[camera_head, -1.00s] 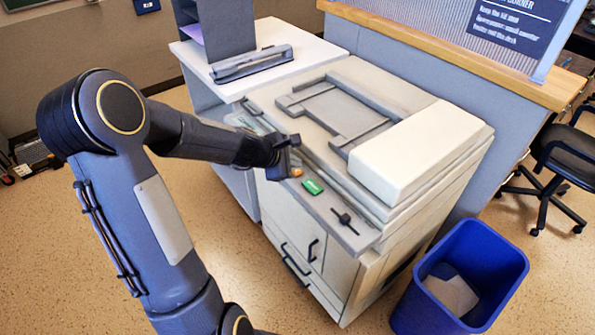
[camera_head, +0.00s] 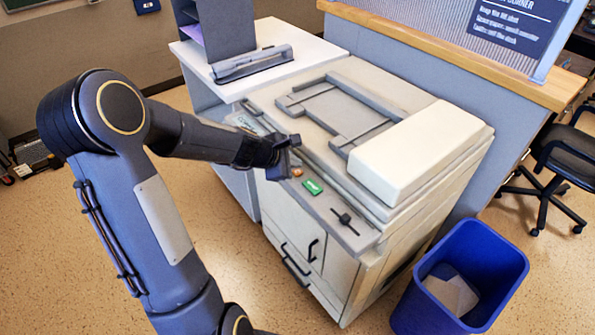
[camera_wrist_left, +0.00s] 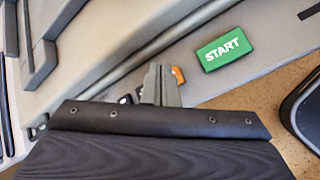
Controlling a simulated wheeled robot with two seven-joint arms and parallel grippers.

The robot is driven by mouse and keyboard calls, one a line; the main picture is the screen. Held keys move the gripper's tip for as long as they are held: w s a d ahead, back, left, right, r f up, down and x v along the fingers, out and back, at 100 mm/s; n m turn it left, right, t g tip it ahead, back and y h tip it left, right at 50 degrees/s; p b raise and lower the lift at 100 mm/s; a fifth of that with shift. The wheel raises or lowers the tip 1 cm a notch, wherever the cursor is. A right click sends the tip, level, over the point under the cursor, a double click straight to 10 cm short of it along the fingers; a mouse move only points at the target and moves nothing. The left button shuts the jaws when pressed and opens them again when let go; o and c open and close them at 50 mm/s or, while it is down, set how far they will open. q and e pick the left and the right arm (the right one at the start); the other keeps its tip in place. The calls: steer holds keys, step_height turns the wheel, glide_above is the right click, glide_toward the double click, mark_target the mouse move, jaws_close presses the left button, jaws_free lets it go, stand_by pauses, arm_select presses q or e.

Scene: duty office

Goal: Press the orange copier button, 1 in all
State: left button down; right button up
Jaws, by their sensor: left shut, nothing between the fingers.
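The copier (camera_head: 330,190) is a beige machine with a grey control strip along its front edge. The small orange button (camera_head: 297,172) shows on that strip, just beside the fingers of my left gripper (camera_head: 291,157). In the left wrist view the orange button (camera_wrist_left: 178,74) sits right beside the shut fingertips (camera_wrist_left: 160,78), partly hidden by them. I cannot tell whether they touch it. A green START button (camera_head: 312,187) lies to the right of the orange one, and it is large in the left wrist view (camera_wrist_left: 224,49). My left gripper is empty. My right gripper is not in view.
A black slider (camera_head: 345,218) is further along the strip. A white table (camera_head: 310,50) with a grey hole punch (camera_head: 252,64) stands behind the copier. A blue bin (camera_head: 408,312) with paper stands at the right, near an office chair (camera_head: 570,155).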

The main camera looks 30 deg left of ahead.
mark_target(294, 173)
arm_select(q)
steer(key=shift+f, duration=0.15)
steer(key=shift+f+b, duration=0.3)
steer(key=shift+b, duration=0.2)
steer(key=shift+f+b, duration=0.4)
steer(key=shift+b, duration=0.05)
stand_by(0.6)
steer(key=shift+r, duration=0.1)
steer(key=shift+r+p, duration=0.75)
steer(key=shift+r, duration=0.1)
step_height(294, 173, up, 5)
steer(key=p, duration=0.4)
steer(key=shift+p, duration=0.35)
stand_by(0.4)
